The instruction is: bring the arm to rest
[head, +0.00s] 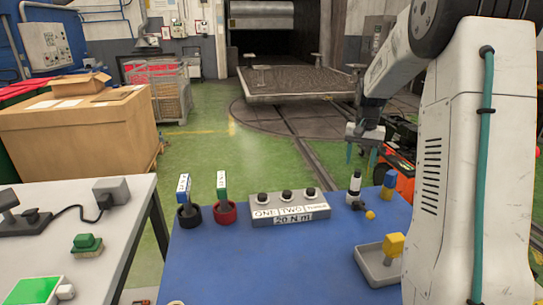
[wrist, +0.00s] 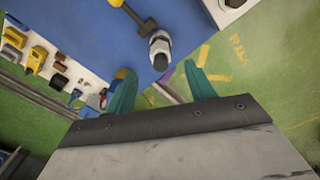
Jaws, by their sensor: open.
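My gripper (head: 362,154) hangs from my arm above the far right edge of the blue table (head: 290,254) in the head view. Its two teal fingers point down and stand apart, with nothing between them. The wrist view also shows the open gripper (wrist: 160,95), with the blue tabletop and a white and black tool (wrist: 159,50) beyond the fingertips. The same tool (head: 355,185) stands on the table below my gripper in the head view, apart from the fingers.
A grey block with three black knobs (head: 289,207) stands at the table's back. Red (head: 224,213) and black (head: 189,216) cups hold labelled tools. A grey tray (head: 376,270) holds a yellow-topped piece (head: 393,246). A blue-and-yellow piece (head: 388,184) stands near the right edge. The table's front middle is mostly clear.

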